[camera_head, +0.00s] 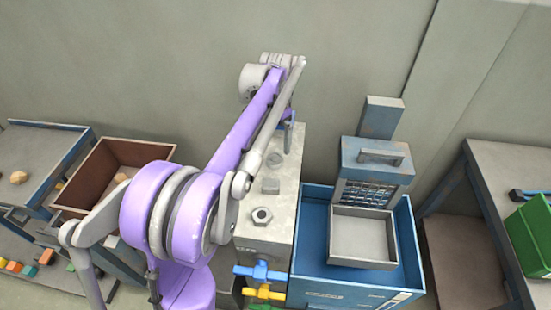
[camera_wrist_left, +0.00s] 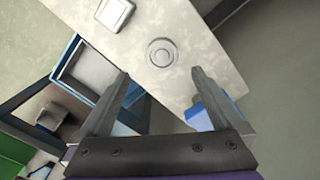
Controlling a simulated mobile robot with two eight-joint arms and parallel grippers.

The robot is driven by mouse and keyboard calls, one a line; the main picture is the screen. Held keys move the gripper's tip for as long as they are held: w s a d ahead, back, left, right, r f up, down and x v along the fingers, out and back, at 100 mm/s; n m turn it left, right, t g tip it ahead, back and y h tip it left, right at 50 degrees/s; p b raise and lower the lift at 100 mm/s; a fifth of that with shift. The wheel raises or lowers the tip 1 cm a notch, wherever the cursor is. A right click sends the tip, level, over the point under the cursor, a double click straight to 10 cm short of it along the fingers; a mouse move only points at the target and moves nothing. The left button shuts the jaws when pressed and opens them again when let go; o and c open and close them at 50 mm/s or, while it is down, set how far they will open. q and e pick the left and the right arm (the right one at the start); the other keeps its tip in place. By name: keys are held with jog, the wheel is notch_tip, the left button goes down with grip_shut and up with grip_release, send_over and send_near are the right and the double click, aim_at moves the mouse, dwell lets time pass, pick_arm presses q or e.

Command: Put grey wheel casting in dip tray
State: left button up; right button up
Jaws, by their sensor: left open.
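The grey wheel casting (camera_wrist_left: 162,53), a small round ringed piece, lies on the pale stone-like bench top. In the head view a small round piece that looks like it (camera_head: 275,160) is near the bench's back end. My left gripper (camera_wrist_left: 158,78) is open and empty, with its fingers pointing toward the casting and apart from it. In the head view this gripper (camera_head: 288,125) is small and partly hidden by its purple arm. The light grey dip tray (camera_head: 361,238) appears empty, standing in a blue basin right of the bench. My right gripper is not in view.
A hexagonal nut (camera_head: 262,216) and a square block (camera_head: 271,185) lie on the bench (camera_head: 258,240). A blue housing with a grid (camera_head: 376,165) stands behind the tray. Blue and yellow valve handles (camera_head: 262,271) project at the bench front. A brown bin (camera_head: 112,160) is at left.

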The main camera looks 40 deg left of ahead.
aim_at(273, 159)
pick_arm(q)
jog(key=f, duration=0.8)
jog(key=shift+s+a, duration=0.25)
jog(key=shift+s, duration=0.1)
grip_shut()
notch_tip(273, 159, up, 10)
dwell(0.5)
